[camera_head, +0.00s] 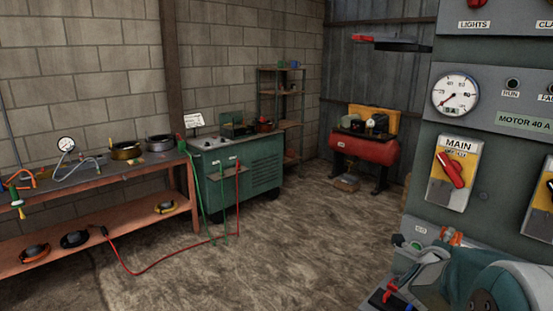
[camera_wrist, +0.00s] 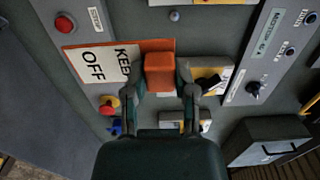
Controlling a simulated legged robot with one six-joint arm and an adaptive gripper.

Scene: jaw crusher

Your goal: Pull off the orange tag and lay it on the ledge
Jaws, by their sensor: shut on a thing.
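The orange tag (camera_wrist: 160,72) is a block-like orange piece between the two fingertips of my gripper (camera_wrist: 162,82) in the wrist view. My gripper is shut on it. Its orange top adjoins the orange edge of a white KEEP OFF plate (camera_wrist: 93,62); I cannot tell whether they are one piece. The panel (camera_wrist: 215,18) lies behind. In the head view, orange (camera_head: 450,236) shows at the far end of my gripper, low at right, and my arm hides much around it. I cannot clearly make out the ledge.
The grey control panel (camera_head: 475,110) carries a MAIN switch (camera_head: 452,170) with a red handle and a round gauge (camera_head: 456,93). In the wrist view, a red button (camera_wrist: 65,23), a red knob (camera_wrist: 108,104) and a dark box (camera_wrist: 268,141) are near. Open floor (camera_head: 290,245) lies to the left.

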